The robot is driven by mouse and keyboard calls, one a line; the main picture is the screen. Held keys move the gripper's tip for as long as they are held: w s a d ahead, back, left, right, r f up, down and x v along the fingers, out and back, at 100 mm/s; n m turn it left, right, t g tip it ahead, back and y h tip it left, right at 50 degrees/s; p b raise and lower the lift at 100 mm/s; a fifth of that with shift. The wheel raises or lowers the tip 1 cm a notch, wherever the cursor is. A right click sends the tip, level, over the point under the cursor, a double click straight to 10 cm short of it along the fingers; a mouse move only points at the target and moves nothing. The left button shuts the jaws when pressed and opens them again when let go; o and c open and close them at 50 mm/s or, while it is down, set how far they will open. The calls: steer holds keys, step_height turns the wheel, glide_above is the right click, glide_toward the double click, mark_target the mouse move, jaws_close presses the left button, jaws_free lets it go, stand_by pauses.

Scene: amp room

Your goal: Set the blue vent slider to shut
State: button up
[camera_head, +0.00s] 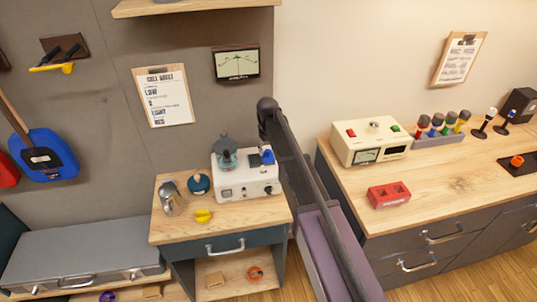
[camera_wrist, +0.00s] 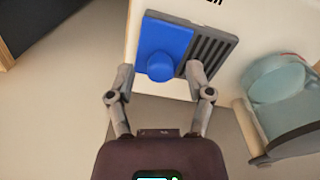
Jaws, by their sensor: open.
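The blue vent slider (camera_wrist: 178,37) fills the upper middle of the wrist view. It is a flat plate with a round blue knob (camera_wrist: 160,67), sitting on the left part of a dark grey vent (camera_wrist: 212,52). The vent's slots show uncovered to the right of the plate. My gripper (camera_wrist: 160,75) is open, with one finger on each side of the knob; I cannot tell whether either touches it. In the head view the slider (camera_head: 267,156) is small, on the white machine (camera_head: 232,184); my gripper is not clearly visible there.
A teal and grey round part (camera_wrist: 280,90) stands close to the right of my gripper. A kettle (camera_head: 167,196), a dark blue round item (camera_head: 199,183) and a yellow item (camera_head: 203,215) are on the wooden cabinet top (camera_head: 180,231). A workbench (camera_head: 455,180) stands at right.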

mark_target(254, 160)
steer(key=shift+f, duration=0.3)
jaws_close()
steer(key=shift+s+a, duration=0.25)
steer(key=shift+a, duration=0.6)
steer(key=shift+s+a, duration=0.25)
steer(key=shift+a, duration=0.65)
steer(key=shift+s+a, duration=0.25)
steer(key=shift+a, duration=0.6)
jaws_free()
steer(key=shift+a, duration=0.15)
